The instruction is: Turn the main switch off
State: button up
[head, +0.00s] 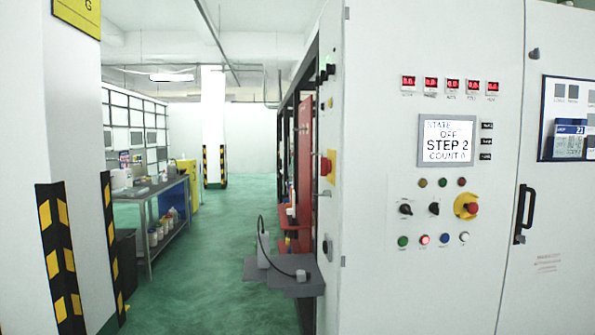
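A white control cabinet (370,280) fills the right half of the head view. On its narrow left side is a red and yellow switch (326,167), seen almost edge-on; its turned position cannot be told. On the front are two black rotary knobs (405,209) and a red knob on a yellow plate (467,206). No label that I can read marks any of these as the main switch. A red button (424,239) is lit. My gripper is not in view.
A grey shelf (284,275) with a corded device juts out left of the cabinet. The green floor (200,270) is open in the middle. A white pillar with black-yellow guards (60,250) and a workbench (155,190) stand at left. A black door handle (523,213) sticks out at right.

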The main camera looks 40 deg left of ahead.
aim_at(326, 166)
jog(key=u, duration=1.45)
jog(key=i, duration=1)
jog(key=k, duration=0.85)
jog(key=u, duration=0.15)
jog(key=i, duration=0.7)
jog(key=z, duration=0.05)
